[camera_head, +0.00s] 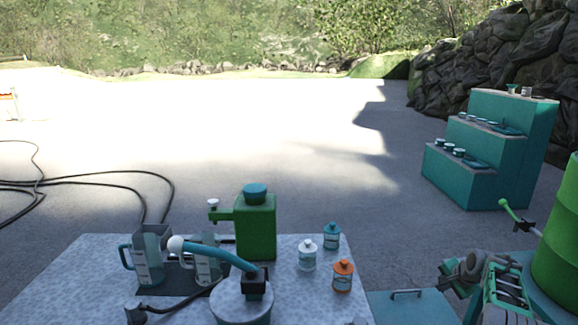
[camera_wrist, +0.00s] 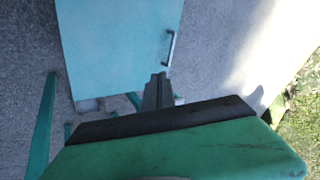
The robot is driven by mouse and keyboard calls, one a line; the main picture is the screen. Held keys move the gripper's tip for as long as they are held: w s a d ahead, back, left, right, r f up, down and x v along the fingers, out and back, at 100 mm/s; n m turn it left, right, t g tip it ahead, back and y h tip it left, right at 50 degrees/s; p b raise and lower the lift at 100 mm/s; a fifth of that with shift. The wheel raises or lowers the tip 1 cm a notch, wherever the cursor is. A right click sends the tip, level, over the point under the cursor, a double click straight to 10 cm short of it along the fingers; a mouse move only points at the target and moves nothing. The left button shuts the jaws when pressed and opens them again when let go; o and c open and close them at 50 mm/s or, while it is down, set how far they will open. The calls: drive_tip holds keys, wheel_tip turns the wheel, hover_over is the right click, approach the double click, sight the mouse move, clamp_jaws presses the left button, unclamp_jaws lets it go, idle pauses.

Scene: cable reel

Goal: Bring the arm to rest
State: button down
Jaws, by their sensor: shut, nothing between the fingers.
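My gripper (camera_wrist: 158,88) shows in the wrist view as dark fingers held together, with nothing between them. It points towards a teal panel with a grey handle (camera_wrist: 170,48) and is clear of the handle. In the head view, parts of my arm show at the lower right, beside a green drum (camera_head: 560,240) and to the right of a teal surface with a handle (camera_head: 405,294). I cannot make out the fingertips there.
A speckled table (camera_head: 80,275) at lower left holds clear jugs (camera_head: 150,262), a green dispenser (camera_head: 255,225), a white-topped vessel (camera_head: 240,305) and small bottles (camera_head: 342,276). Teal steps (camera_head: 485,183) stand at right. Black cable (camera_head: 100,178) lies on open pavement.

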drive_tip(key=s+a+f+n+g, duration=0.3)
drive_tip(key=s+a+f+g, duration=0.1)
drive_tip(key=s+f, duration=0.75)
drive_tip(key=s+a+f+n+g+y, duration=0.25)
drive_tip(key=s+a, duration=0.25)
drive_tip(key=s, duration=0.6)
drive_tip(key=s+a+r+n+g+h+p, duration=0.1)
drive_tip(key=s+a+r+n+h, duration=0.3)
drive_tip(key=s+a+r, duration=1.4)
drive_tip(key=w+a+r+n+t+y, duration=0.1)
drive_tip(key=w+a+r+n+t, duration=0.2)
drive_tip(key=a+r, duration=0.5)
drive_tip(key=shift+r+n+t+p, duration=0.35)
drive_tip(key=shift+r+n, duration=0.1)
drive_tip(key=shift+r, duration=0.15)
